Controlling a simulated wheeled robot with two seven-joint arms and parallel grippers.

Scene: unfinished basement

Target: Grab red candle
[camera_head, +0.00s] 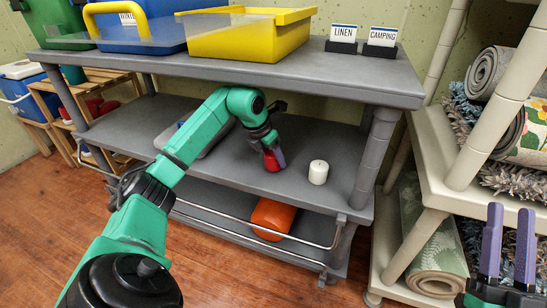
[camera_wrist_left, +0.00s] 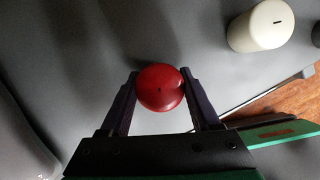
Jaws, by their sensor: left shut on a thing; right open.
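A red candle (camera_head: 271,160) is on the middle shelf of the grey shelving unit, partly hidden by my left gripper in the head view. It also shows from above in the left wrist view (camera_wrist_left: 160,88), between the two purple fingers. My left gripper (camera_head: 276,158) is shut on the red candle. I cannot tell whether the candle still touches the shelf. My right gripper (camera_head: 508,246) is open and empty at the lower right, in front of the beige shelf with rugs.
A white candle (camera_head: 318,172) stands on the grey shelf (camera_head: 250,182) just right of the red one. Above is the top shelf (camera_head: 290,68) with a yellow bin (camera_head: 245,40) and label cards. An orange object (camera_head: 272,218) lies on the lower shelf behind a metal rail.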

